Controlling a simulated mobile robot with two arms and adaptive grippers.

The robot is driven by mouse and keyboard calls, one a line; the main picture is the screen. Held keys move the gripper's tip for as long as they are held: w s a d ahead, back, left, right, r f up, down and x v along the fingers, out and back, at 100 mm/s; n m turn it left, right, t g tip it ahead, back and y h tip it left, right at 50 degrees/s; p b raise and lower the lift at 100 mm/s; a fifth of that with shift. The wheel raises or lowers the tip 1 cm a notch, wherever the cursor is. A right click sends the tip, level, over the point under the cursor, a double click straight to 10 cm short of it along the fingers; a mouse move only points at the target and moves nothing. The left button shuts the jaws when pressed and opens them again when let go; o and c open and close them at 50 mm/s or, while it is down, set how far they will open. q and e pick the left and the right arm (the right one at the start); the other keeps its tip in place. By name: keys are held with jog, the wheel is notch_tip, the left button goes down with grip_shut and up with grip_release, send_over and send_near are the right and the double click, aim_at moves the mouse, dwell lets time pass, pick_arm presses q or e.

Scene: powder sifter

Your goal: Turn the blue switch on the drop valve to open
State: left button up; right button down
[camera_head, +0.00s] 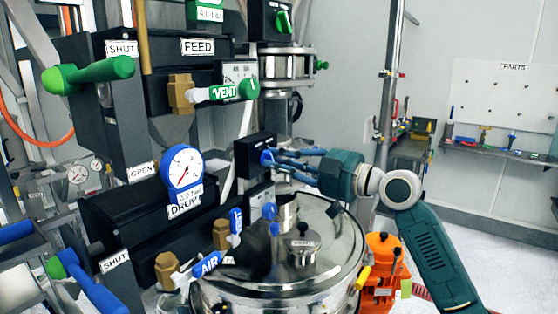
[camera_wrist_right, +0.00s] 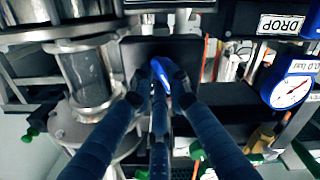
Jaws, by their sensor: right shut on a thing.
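The blue switch (camera_head: 264,157) sits on the front of a small black box (camera_head: 243,158), above the steel vessel. My right gripper (camera_head: 271,159) reaches in from the right, with its blue fingers closed around the switch. In the right wrist view the blue switch (camera_wrist_right: 161,74) lies between the fingertips of my right gripper (camera_wrist_right: 159,88), standing slightly tilted against the black box (camera_wrist_right: 137,52). The fingers cover part of the switch, and I cannot read its exact angle. My left gripper is not in view.
A round steel vessel (camera_head: 280,292) stands below the gripper. Left are a blue-rimmed gauge (camera_head: 182,167), a blue AIR handle (camera_head: 208,264), a green VENT handle (camera_head: 226,92) and a large green FEED handle (camera_head: 90,75). A steel pipe with a sight glass (camera_head: 287,66) rises above.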

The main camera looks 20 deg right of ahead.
jog(key=m+p, duration=0.1)
jog(key=m, duration=0.4)
jog(key=m+p, duration=0.2)
jog(key=m, duration=0.4)
jog(key=shift+d+f, duration=0.1)
jog(key=shift+f, duration=0.1)
jog(key=shift+m, duration=0.3)
dwell(0.3)
jog(key=c, duration=1.7)
grip_release()
jog(key=shift+o, duration=0.2)
jog(key=v, duration=1.2)
